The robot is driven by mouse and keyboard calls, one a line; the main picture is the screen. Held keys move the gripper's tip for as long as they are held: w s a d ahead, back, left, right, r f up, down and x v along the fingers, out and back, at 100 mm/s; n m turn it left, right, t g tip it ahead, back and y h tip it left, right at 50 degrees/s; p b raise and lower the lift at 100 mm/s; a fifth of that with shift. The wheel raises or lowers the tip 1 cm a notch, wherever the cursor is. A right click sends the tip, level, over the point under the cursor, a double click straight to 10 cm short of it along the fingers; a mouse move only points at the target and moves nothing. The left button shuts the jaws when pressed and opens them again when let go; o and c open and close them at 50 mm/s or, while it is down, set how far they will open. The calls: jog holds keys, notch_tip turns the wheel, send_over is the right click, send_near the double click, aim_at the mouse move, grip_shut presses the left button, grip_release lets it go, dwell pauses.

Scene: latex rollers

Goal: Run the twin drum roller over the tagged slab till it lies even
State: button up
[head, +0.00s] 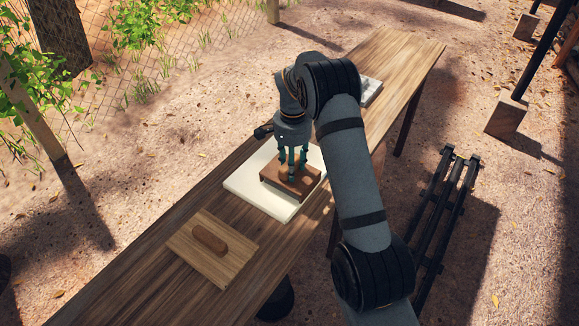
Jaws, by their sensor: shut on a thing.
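A pale, flat slab (255,191) lies on the wooden table, partly covered by my gripper and arm. No tag can be made out on it. A brown wooden block-like tool (301,186), which seems to be the twin drum roller, is on or just above the slab's right part. Its drums do not show, and I cannot tell whether it touches the slab. My gripper (292,168) points down from above, its fingers shut on the tool's upper part. A second pale grey slab (370,90) lies farther back on the table, partly behind my arm.
A wooden board with a rounded handle (211,247) lies on the near part of the long table (139,284). A black rail frame (447,213) stands on the ground at right. The table's far end is clear.

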jog(key=shift+w+d+r+p, duration=0.1)
jog(key=shift+w+d+p, duration=0.95)
jog(key=shift+w, duration=0.25)
jog(key=shift+w+d+p, duration=0.95)
jog(key=shift+w+d, duration=0.2)
jog(key=shift+w, duration=0.15)
jog(key=shift+w+d+f+p, duration=0.15)
jog(key=shift+w+d+p, duration=0.25)
jog(key=shift+w+d, duration=0.3)
jog(key=shift+w+d+f+p, duration=0.15)
jog(key=shift+w+d+p, duration=0.3)
jog(key=shift+w, duration=0.4)
jog(key=shift+w+d+r, duration=0.1)
jog(key=shift+w+d, duration=0.25)
jog(key=shift+d, duration=0.05)
jog(key=shift+r, duration=0.1)
